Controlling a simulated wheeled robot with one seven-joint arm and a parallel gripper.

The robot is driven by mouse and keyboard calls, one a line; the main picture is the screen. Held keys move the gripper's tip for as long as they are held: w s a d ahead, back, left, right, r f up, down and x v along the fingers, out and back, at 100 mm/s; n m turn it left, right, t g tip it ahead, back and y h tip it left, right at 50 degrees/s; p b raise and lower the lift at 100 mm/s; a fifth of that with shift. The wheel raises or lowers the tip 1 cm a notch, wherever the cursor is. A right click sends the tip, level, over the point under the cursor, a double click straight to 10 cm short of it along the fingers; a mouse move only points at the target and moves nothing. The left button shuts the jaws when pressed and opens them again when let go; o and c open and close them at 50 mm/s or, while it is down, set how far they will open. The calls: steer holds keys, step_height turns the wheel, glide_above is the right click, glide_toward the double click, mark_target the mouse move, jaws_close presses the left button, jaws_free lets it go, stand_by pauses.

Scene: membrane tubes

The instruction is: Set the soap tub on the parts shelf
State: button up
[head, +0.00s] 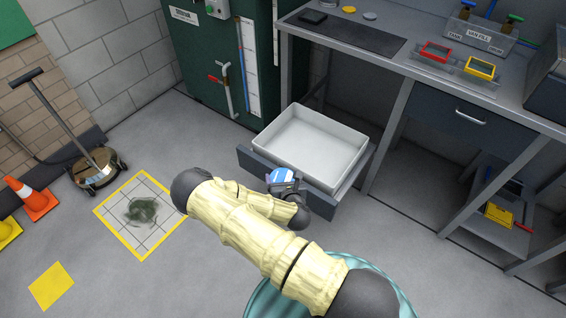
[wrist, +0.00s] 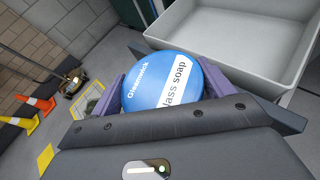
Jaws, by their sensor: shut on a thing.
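In the head view the tub (head: 281,175) shows as a small blue and white patch at the end of my arm, in front of the open drawer. My gripper (head: 287,185) is partly hidden by my arm there. I cannot tell for certain which surface is the parts shelf; a low shelf (head: 480,222) stands under the bench at the right.
A white bin (head: 335,163) sits in the pulled-out drawer (head: 345,195) just beyond the tub. The bench top (head: 400,75) holds red and yellow trays (head: 480,68). Bench legs (head: 390,125) frame the space below. The floor at left has a cone (head: 38,200) and a mop bucket (head: 97,172).

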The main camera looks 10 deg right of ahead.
steer(key=s+r+p, duration=0.3)
steer(key=r+p, duration=0.5)
steer(key=p, duration=0.1)
steer(key=s+d+r+p, duration=0.1)
steer(key=s+r+p, duration=0.2)
steer(key=r+p, duration=0.6)
steer(key=shift+p, duration=0.75)
steer(key=shift+f, duration=0.15)
